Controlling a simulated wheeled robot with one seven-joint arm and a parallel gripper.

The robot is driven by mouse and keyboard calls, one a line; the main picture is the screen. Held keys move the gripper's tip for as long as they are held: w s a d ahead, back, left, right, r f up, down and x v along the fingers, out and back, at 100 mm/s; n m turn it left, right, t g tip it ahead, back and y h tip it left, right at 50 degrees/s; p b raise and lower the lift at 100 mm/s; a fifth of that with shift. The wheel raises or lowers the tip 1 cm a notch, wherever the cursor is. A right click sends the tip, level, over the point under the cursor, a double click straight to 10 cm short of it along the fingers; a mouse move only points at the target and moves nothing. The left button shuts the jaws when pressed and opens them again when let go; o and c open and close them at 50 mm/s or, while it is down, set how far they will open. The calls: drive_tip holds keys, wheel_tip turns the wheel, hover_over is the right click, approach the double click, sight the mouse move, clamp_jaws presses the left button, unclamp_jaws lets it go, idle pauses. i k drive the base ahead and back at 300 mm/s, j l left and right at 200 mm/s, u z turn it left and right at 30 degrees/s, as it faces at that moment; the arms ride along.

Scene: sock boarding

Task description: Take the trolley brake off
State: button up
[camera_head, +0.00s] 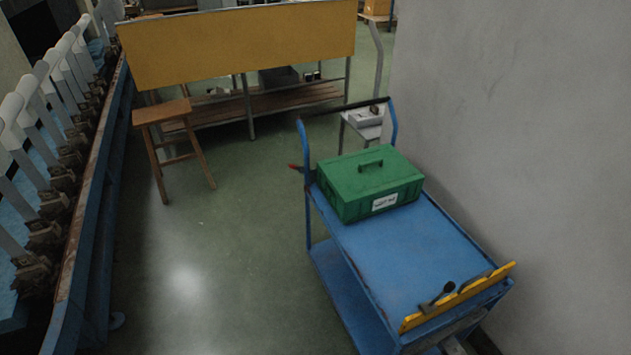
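The blue trolley (400,262) stands at the right, beside the grey wall, with its push handle (345,107) at the far end. A small red-tipped lever (295,167) sticks out to the left near the handle post. A yellow bar (470,295) runs along the near end of the top deck, with a dark knobbed lever (438,293) beside it. I cannot tell which lever is the brake or how it is set. The wheels are mostly hidden. My gripper is not in view.
A green lidded box (368,182) sits on the trolley's top deck. A wooden stool (165,115) stands in front of a yellow-panelled bench (240,45). A long machine with white sock boards (60,85) lines the left. The green floor (225,255) between machine and trolley is clear.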

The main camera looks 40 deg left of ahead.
sight(301, 168)
drive_tip(key=u, duration=1.6)
drive_tip(key=i+j, duration=1.85)
drive_tip(key=i, duration=0.15)
drive_tip(key=i+j, duration=0.9)
drive_tip(key=i, duration=0.15)
drive_tip(key=k+j+u, duration=0.05)
